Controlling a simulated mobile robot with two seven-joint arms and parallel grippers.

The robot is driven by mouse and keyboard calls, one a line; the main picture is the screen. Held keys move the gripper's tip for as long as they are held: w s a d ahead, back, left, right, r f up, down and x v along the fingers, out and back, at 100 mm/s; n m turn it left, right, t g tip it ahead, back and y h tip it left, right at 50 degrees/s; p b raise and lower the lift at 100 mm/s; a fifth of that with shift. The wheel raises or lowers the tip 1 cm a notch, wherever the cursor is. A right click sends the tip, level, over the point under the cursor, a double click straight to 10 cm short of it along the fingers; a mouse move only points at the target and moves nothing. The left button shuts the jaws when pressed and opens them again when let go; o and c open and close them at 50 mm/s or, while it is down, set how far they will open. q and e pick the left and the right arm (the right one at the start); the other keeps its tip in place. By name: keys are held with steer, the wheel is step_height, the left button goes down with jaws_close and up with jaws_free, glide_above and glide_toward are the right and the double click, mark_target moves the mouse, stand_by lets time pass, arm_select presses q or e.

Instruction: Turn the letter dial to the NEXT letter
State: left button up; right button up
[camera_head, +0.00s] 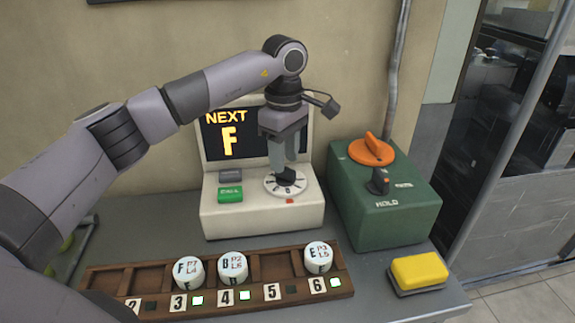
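The letter dial (271,188) is a pale disc with dark marks and a black knob (287,178) at its centre. It sits on top of a cream console (250,218). The console's screen (222,146) reads "NEXT F" in yellow-orange. My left gripper (288,167) points straight down over the dial, with its fingertips at the knob. The fingers partly hide the knob, so I cannot tell whether they grip it. The letter the dial points to is too small to read. My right gripper is not in view.
A green box (390,222) with an orange handle (371,149) stands to the right. A wooden rack (250,298) with white lettered caps is in front, beside a yellow block (419,271).

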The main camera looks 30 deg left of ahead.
mark_target(285, 176)
arm_select(q)
steer(key=shift+f, duration=1.55)
jaws_close()
